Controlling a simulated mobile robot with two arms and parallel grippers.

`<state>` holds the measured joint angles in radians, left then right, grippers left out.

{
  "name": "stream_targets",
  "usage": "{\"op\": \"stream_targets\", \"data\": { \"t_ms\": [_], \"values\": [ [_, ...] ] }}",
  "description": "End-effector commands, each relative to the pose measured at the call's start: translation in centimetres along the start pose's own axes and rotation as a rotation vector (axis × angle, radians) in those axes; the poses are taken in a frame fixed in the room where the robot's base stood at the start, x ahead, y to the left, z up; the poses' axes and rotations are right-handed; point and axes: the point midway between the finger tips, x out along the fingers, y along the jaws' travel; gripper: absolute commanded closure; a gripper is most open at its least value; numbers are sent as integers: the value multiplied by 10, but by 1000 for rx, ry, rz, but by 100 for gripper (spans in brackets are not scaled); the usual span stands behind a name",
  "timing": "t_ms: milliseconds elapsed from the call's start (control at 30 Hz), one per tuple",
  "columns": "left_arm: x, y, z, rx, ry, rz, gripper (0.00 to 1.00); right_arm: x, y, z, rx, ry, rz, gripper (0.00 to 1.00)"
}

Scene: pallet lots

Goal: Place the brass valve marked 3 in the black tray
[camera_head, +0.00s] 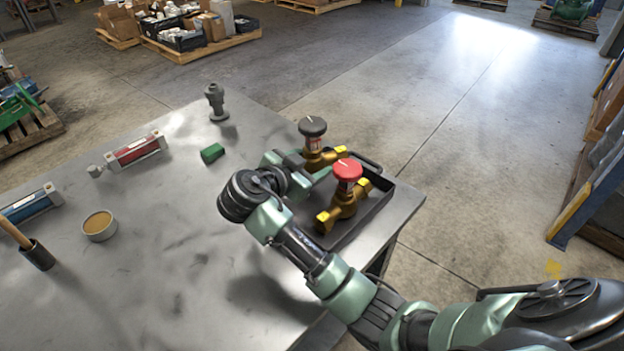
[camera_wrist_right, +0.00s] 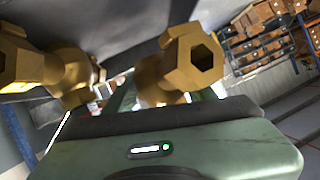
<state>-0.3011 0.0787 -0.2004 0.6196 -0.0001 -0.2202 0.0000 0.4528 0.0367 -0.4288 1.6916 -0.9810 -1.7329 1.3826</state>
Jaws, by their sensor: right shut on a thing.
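Two brass valves are at the black tray (camera_head: 379,206) on the table's right edge. The red-capped valve (camera_head: 345,203) stands in the tray. The dark-capped valve (camera_head: 325,158) is at the tray's far left side, between the fingers of my right gripper (camera_head: 318,172), which is shut on it. The wrist view shows this held valve's hexagonal end (camera_wrist_right: 182,68) at the centre and the other valve's brass body (camera_wrist_right: 68,72) to the left. I cannot tell whether the held valve touches the tray floor. No number is legible on either valve. My left gripper is out of view.
On the table are a grey fitting (camera_head: 215,103), a green cylinder (camera_head: 212,153), a red device (camera_head: 137,149), a blue device (camera_head: 31,204), a round bowl (camera_head: 99,228) and a dark holder (camera_head: 38,257). The table's edge lies just right of the tray; open floor lies beyond.

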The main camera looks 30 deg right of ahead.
Motion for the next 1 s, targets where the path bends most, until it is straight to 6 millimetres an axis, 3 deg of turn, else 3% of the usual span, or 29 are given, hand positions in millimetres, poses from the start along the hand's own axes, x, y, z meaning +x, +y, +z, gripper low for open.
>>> {"op": "stream_targets", "data": {
  "t_ms": [500, 933, 967, 1000],
  "values": [
    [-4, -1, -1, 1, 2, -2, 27, 19, 13, 45, 4, 4, -4, 100],
    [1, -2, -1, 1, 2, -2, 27, 22, 15, 51, 5, 3, -4, 100],
    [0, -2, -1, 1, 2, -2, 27, 22, 16, 52, 2, -1, -2, 39],
    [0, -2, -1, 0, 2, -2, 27, 21, 16, 52, 2, 0, -2, 36]
  ]
}}
